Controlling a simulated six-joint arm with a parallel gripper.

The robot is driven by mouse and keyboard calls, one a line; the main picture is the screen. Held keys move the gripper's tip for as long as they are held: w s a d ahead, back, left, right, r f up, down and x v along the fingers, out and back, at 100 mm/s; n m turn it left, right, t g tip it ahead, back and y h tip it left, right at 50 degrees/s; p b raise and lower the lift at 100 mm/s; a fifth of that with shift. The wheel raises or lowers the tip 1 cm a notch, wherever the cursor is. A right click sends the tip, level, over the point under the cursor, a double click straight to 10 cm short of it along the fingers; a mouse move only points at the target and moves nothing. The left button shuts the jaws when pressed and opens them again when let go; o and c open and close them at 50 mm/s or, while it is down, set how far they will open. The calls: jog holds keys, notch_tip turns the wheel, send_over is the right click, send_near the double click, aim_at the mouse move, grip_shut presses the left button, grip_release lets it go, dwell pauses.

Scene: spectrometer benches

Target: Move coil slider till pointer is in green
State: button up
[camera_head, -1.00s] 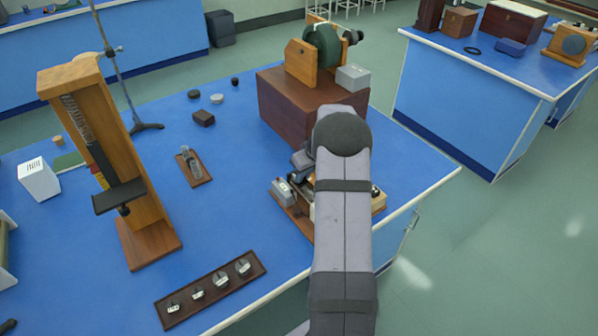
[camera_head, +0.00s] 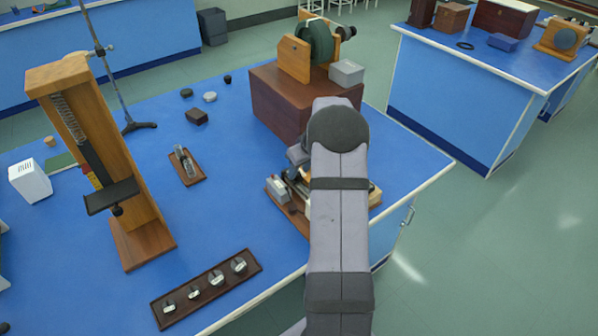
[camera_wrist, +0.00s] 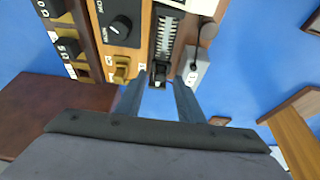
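In the wrist view, a wooden instrument board (camera_wrist: 145,38) holds a coil (camera_wrist: 169,36) in a slot with pale scale marks. A black slider block (camera_wrist: 159,72) sits at the slot's near end. My gripper (camera_wrist: 159,88) is open, one finger on each side just short of the black block. I cannot tell whether either finger touches it. A brass terminal (camera_wrist: 122,70) and a black knob (camera_wrist: 120,27) are left of the slot. In the head view my arm covers most of the instrument (camera_head: 290,212). I can make out no pointer or green zone.
A dark wooden box (camera_head: 290,103) with a wheel device on top stands just behind the instrument. A wooden spring stand (camera_head: 141,240) and a tray of weights (camera_head: 206,290) are to the left. Blue bench top (camera_head: 228,205) lies clear between them.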

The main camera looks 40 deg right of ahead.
jog(key=shift+b+v, duration=0.85)
jog(key=shift+v, duration=2.15)
jog(key=s+a+g, duration=0.1)
jog(key=s+a, duration=0.3)
jog(key=a, duration=0.6)
jog(key=s+a+g, duration=0.1)
jog(key=s+a, duration=0.4)
jog(key=a, duration=0.5)
jog(key=s+a+f+g, duration=0.1)
jog(key=s+a, duration=0.3)
jog(key=s, duration=0.4)
jog(key=s+a+f+g, duration=0.1)
jog(key=s+a, duration=0.4)
jog(key=s, duration=0.2)
jog(key=shift+s+a, duration=0.3)
jog(key=shift+s, duration=0.1)
jog(key=shift+f, duration=0.1)
notch_tip(320, 180, down, 16)
jog(key=b, duration=1.6)
